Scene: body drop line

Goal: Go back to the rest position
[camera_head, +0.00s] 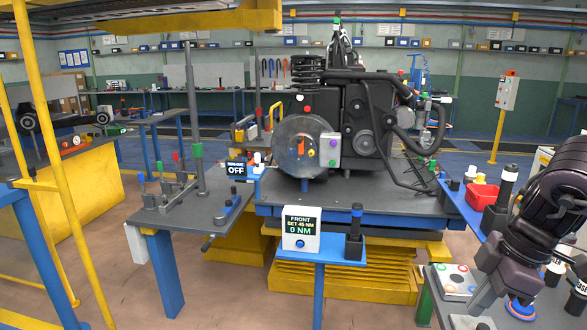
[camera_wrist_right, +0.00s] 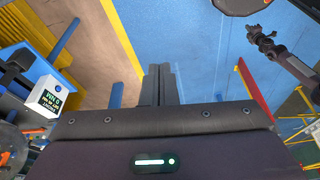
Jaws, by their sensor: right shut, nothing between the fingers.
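My right gripper (camera_head: 490,288) is at the lower right of the head view, with its dark arm coming in from the right edge. It is above or in front of the right-hand bench; the exact height is hard to tell. In the right wrist view its two dark fingers (camera_wrist_right: 161,84) are together at the centre with nothing between them.
A dark engine (camera_head: 365,125) stands on the central bench. The torque display (camera_head: 300,228) is in front; it also shows in the right wrist view (camera_wrist_right: 48,97). A red bin (camera_head: 481,195) and a bench panel (camera_head: 456,281) are close to my right arm.

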